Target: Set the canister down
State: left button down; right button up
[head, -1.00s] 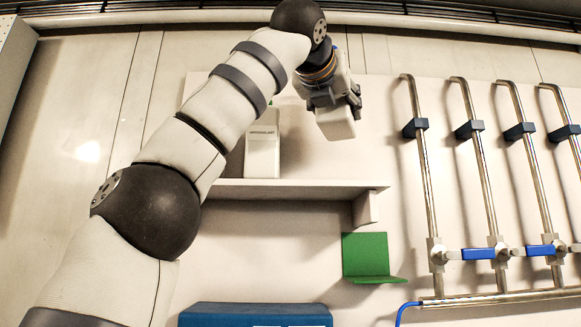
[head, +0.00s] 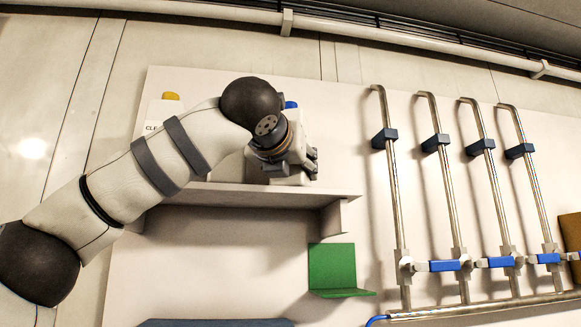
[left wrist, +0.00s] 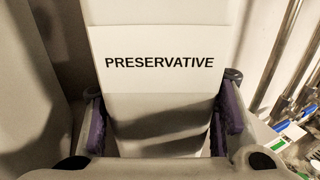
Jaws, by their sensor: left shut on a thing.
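My left gripper (head: 302,158) is shut on a white canister (head: 290,179) with a blue cap (head: 290,104). In the left wrist view, the canister's label reads PRESERVATIVE (left wrist: 160,63), with purple-padded fingers on either side of the body. The canister is at the right part of the grey wall shelf (head: 270,196), its base close to the shelf top. I cannot tell whether it touches the shelf. The gripper and wrist hide much of the canister. My right gripper is not in view.
Another white canister with a yellow cap (head: 170,96) stands at the shelf's left. Part of a white canister (head: 230,168) shows behind my arm. A green bracket (head: 332,268) is below the shelf. Metal pipes with blue valve handles (head: 445,266) stand to the right.

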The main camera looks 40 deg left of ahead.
pick_arm(q)
jog(key=c, duration=1)
grip_release()
jog(key=shift+a+f, duration=0.1)
jog(key=shift+o, duration=0.2)
jog(key=shift+s, duration=0.1)
jog(key=v, duration=1.2)
